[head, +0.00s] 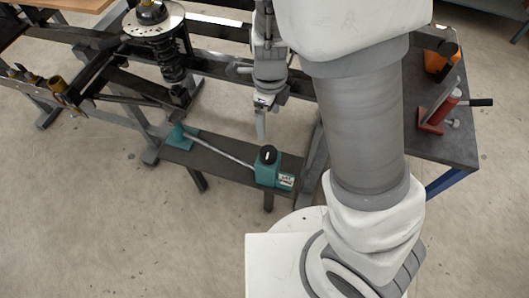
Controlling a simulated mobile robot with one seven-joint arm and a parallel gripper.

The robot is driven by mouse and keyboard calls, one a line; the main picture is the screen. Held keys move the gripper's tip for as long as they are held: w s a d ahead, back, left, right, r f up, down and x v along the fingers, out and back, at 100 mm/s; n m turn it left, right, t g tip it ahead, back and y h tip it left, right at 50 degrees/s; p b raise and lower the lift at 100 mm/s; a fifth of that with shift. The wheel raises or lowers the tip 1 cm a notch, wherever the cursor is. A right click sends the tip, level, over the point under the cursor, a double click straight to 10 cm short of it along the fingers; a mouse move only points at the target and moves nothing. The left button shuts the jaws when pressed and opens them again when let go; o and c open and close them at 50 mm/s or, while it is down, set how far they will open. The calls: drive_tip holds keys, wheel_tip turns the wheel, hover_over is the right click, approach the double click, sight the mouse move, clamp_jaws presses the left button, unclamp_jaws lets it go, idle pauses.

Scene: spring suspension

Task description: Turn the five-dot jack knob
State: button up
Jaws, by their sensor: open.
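The black knob (268,155) sits on top of a teal jack box (267,174) and has a pale mark on its top. A small pale label (285,181) is on the box's right side; I cannot make out any dots. A grey rod or hose runs from the box to a teal jack foot (181,137) under the spring assembly. My gripper (261,128) hangs open and pointing down, above and slightly behind the knob in this view. It appears apart from the knob, and its fingers overlap from here.
The jack rests on a dark narrow bench (215,158). A black coil spring with strut (172,60) and dark frame bars stand at the left. A red tool (438,108) with a black handle and an orange item (439,62) sit on the right-hand table (425,148).

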sight(268, 151)
wheel_tip(268, 151, down, 17)
drive_tip(key=b, duration=0.8)
drive_tip(key=shift+f, duration=0.2)
drive_tip(key=c, duration=1.4)
